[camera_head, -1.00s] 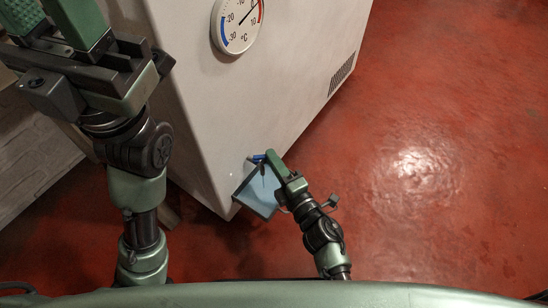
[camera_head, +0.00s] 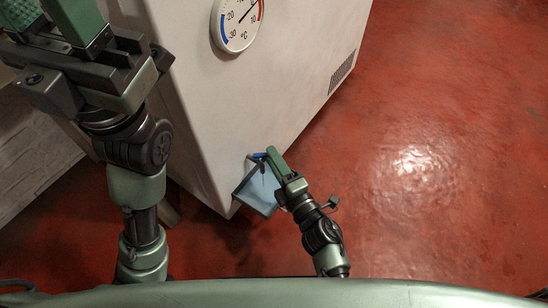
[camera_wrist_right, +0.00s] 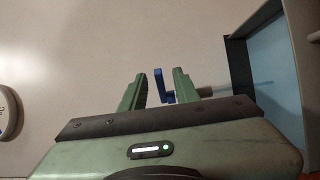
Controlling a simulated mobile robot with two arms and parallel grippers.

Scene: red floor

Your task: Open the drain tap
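The drain tap has a blue handle (camera_head: 258,157) low on the white freezer's side. In the right wrist view the blue handle (camera_wrist_right: 163,86) stands between the two green fingers of my right gripper (camera_wrist_right: 157,88), nearer the right finger, with a gap to the left one. A pale spout shows right of that finger. My right gripper (camera_head: 268,158) is open at the tap; whether a finger touches the handle I cannot tell. My left gripper (camera_head: 48,20) is raised at the top left, its green fingers apart and empty, away from the tap.
The white freezer (camera_head: 230,100) fills the middle, with a round thermometer (camera_head: 238,24) and a vent grille (camera_head: 341,72). A dark-rimmed, blue-lined tray (camera_head: 258,190) sits just below the tap, close to my right gripper. Red floor (camera_head: 440,150) is clear to the right.

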